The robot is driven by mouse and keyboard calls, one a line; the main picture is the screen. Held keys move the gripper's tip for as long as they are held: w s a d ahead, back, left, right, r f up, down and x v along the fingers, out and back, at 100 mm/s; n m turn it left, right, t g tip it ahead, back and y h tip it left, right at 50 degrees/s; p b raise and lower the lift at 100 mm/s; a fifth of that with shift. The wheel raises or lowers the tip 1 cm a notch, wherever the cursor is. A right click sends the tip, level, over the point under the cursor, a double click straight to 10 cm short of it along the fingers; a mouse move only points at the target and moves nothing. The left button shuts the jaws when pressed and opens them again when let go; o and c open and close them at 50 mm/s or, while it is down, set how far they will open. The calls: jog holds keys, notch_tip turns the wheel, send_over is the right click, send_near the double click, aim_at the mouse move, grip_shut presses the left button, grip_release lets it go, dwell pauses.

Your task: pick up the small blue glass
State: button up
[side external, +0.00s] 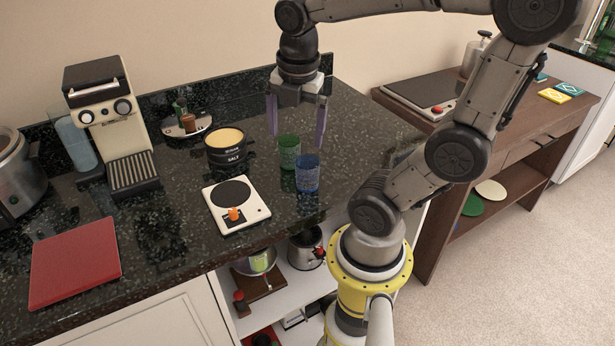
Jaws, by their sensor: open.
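The small blue glass (307,174) stands upright on the dark speckled counter, near its front edge. A green glass (289,151) stands just behind it and to its left. My gripper (297,132) is open and points down above the glasses. Its two fingers are spread, one on each side of the green glass in the picture, with the tips higher than the blue glass. Nothing is between the fingers that I can see as held. The exact depth between the gripper and the glasses is hard to tell.
Farther left are a coffee machine (108,120) and a red board (75,262). A wooden side table (440,150) stands right. The counter behind the glasses is mostly clear.

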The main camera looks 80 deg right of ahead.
aim_at(308, 173)
jog(key=shift+m+g, duration=0.6)
jog(key=shift+m, duration=0.1)
jog(key=d+f, duration=0.1)
jog(key=f, duration=0.4)
jog(key=d+f, duration=0.2)
jog(key=f, duration=0.3)
jog(key=s+d+f, duration=0.1)
jog(key=d+f, duration=0.1)
jog(key=f, duration=0.3)
jog(key=shift+d+f, duration=0.2)
jog(key=shift+d, duration=0.05)
jog(key=c, duration=1.5)
jog(key=shift+r, duration=0.2)
